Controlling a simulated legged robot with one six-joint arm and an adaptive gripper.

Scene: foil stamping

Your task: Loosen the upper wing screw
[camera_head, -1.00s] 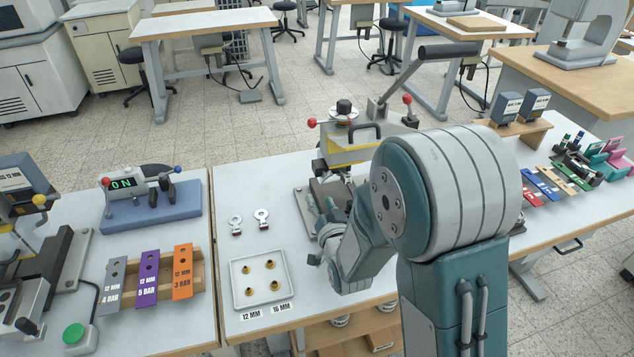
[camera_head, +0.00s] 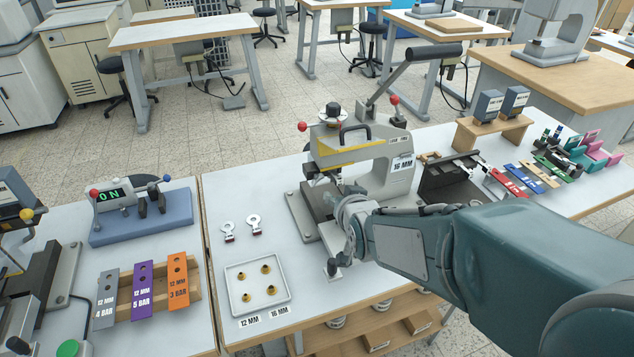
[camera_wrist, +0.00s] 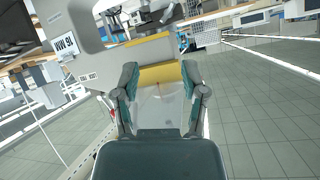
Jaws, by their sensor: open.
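The grey stamping press (camera_head: 372,160) with a yellow strip and a "16 MM" label stands at the middle of the table. Its body fills the upper left of the wrist view (camera_wrist: 90,65), with the label upside down. My gripper (camera_wrist: 160,68) is open, its two teal fingers apart, with the yellow part (camera_wrist: 158,74) of the press beyond and between them. In the head view my gripper is at the press's front, near its lower plate, and its fingertips are hard to make out. I cannot clearly pick out the upper wing screw in either view.
A white tray (camera_head: 233,296) with brass pieces and two small ring-ended parts (camera_head: 254,224) lie left of the press. Coloured bars (camera_head: 142,290) and a blue "ON" device (camera_head: 150,225) are on the left table. A dark holder (camera_head: 440,182) stands right of the press.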

